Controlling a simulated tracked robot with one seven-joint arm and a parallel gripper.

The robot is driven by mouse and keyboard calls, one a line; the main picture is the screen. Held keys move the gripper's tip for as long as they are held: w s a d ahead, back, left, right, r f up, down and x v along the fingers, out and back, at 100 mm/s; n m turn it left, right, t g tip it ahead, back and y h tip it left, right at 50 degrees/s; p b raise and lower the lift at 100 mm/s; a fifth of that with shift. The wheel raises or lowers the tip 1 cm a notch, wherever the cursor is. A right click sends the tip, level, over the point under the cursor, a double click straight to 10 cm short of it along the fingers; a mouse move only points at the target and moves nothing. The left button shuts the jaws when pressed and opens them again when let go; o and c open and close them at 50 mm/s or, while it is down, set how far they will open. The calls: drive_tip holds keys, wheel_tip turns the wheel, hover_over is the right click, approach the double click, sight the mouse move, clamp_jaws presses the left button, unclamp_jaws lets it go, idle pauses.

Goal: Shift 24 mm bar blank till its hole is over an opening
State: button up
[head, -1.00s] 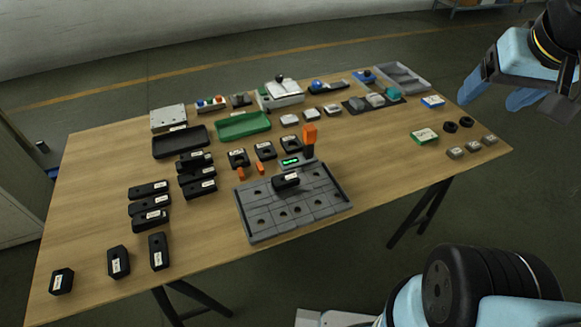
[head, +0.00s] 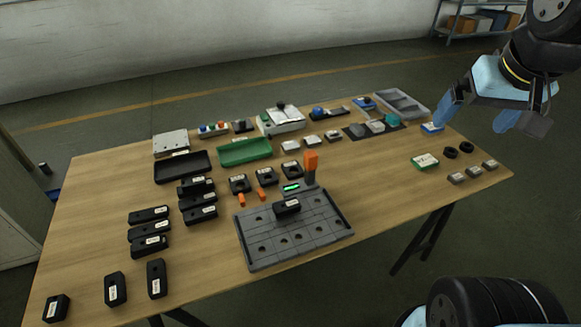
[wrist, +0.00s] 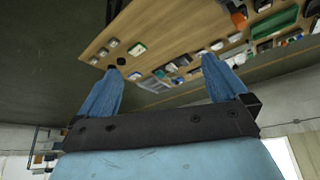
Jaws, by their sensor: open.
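A black bar blank (head: 286,207) with a white label lies on the back middle part of a grey slotted plate (head: 295,259). The plate has several round openings in its top. The label is too small to read, and I cannot tell whether the blank's hole is over an opening. My gripper (head: 470,126) is open and empty, in the air at the right, far from the plate. In the wrist view my gripper (wrist: 161,64) shows both blue fingers spread apart with nothing between them.
An orange-topped post (head: 311,162) stands at the plate's back edge beside a small green display (head: 291,188). Several other black blanks (head: 149,246) lie to the left. A green tray (head: 245,153) and a black tray (head: 182,168) are behind.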

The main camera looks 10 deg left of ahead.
drive_tip(key=w+a+f+n+g, duration=0.2)
drive_tip(key=w+a+f, duration=0.1)
drive_tip(key=w+a, duration=0.35)
drive_tip(key=n+g, duration=0.3)
drive_tip(key=n, duration=0.1)
hover_over(288, 207)
wheel_tip(288, 207, down, 19)
drive_tip(key=shift+r, duration=0.15)
wheel_tip(288, 207, down, 14)
drive_tip(key=shift+r, duration=0.1)
